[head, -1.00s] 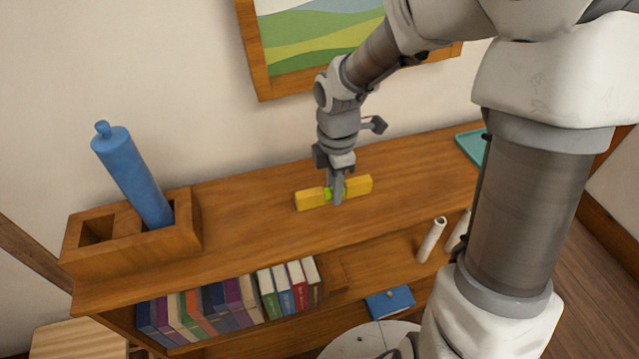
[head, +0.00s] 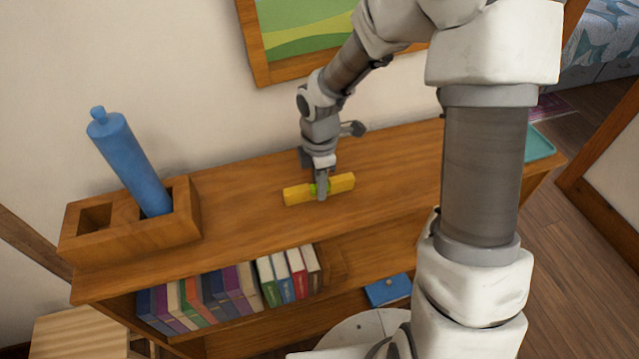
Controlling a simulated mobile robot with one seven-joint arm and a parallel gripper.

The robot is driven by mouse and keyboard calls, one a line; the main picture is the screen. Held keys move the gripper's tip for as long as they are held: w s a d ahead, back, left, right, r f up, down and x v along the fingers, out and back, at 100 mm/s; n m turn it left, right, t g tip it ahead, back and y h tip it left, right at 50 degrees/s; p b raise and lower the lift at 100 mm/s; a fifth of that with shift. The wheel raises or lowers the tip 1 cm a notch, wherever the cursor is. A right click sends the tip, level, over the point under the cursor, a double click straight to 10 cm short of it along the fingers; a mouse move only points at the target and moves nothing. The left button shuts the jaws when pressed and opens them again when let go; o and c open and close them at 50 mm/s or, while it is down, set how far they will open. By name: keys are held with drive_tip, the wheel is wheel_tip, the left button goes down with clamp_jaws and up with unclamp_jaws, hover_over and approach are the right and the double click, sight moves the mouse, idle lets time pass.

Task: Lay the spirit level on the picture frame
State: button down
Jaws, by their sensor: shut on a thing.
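The yellow spirit level (head: 342,184), with a green vial in its middle, is at the shelf top near the centre of the head view. My gripper (head: 321,196) points down and is shut on the level's middle, covering part of the vial. I cannot tell whether the level touches the wood or is held slightly above it. The picture frame (head: 262,72), wooden around a green and yellow landscape, hangs on the wall above and behind the shelf. Its top lies outside the view and my arm covers part of its right side.
A wooden box (head: 78,240) with compartments holds a tilted blue cylinder (head: 130,160) at the shelf's left. A teal tray (head: 540,146) lies at the right end. Books (head: 215,300) and a blue item (head: 388,290) are lower down. The shelf top (head: 240,205) between box and level is clear.

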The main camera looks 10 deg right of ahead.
drive_tip(key=c, duration=0.7)
unclamp_jaws()
drive_tip(key=shift+f, duration=0.1)
wheel_tip(320, 180, up, 12)
drive_tip(key=shift+r+p, duration=0.2)
drive_tip(key=shift+p, duration=0.55)
drive_tip(key=s+d+r+m+t, duration=0.2)
drive_tip(key=s+r+m, duration=0.2)
drive_tip(key=s+m, duration=0.2)
drive_tip(key=s+d+r+m+t, duration=0.1)
drive_tip(key=s+d+r+m, duration=0.2)
drive_tip(key=s+m, duration=0.3)
drive_tip(key=s+d+r+m+t, duration=0.2)
drive_tip(key=s+d+r+m, duration=0.1)
drive_tip(key=s+r+m, duration=0.3)
drive_tip(key=shift+r+m+t, duration=0.1)
drive_tip(key=shift+m+t, duration=0.2)
drive_tip(key=shift+m, duration=0.8)
